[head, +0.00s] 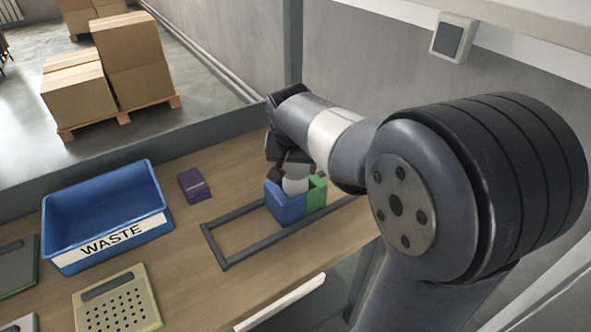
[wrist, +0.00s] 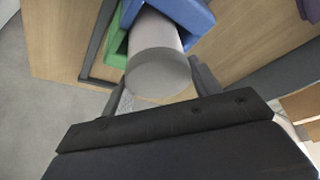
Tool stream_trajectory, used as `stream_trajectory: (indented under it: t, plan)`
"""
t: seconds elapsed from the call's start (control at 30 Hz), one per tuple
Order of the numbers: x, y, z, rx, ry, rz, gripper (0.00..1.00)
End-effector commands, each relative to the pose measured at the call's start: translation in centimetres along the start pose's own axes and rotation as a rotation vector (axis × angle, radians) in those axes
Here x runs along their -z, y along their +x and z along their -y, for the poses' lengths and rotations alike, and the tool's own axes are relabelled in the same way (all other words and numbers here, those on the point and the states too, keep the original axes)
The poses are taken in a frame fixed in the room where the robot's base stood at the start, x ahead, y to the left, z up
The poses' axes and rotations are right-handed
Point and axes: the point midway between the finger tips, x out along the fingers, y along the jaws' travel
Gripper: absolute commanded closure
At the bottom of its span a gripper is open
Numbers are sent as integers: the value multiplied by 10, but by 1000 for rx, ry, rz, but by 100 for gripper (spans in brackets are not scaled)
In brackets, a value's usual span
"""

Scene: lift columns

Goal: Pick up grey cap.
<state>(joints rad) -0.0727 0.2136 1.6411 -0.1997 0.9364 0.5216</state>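The grey cap is a plain light-grey cylinder (wrist: 158,65) in the wrist view, its round end facing the camera. In the head view its pale side (head: 296,185) shows at the blue holder (head: 286,207), below my gripper (head: 290,165). In the wrist view the fingers of my gripper (wrist: 160,88) lie on either side of the cap's near end. Whether they press on it is unclear. The cap's far end is hidden in or behind the blue holder.
A green holder (head: 316,195) adjoins the blue one, beside a dark rectangular frame (head: 222,250) on the wooden table. A blue WASTE bin (head: 105,215), a purple box (head: 193,185) and a perforated tray (head: 117,300) stand to the left. A wall rises behind.

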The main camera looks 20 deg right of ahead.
Motion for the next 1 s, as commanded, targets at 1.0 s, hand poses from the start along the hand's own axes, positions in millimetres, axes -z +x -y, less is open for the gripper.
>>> stream_trajectory:
  t: [1.0]
  plan:
    - [29,-67,0,2,1,-4,74]
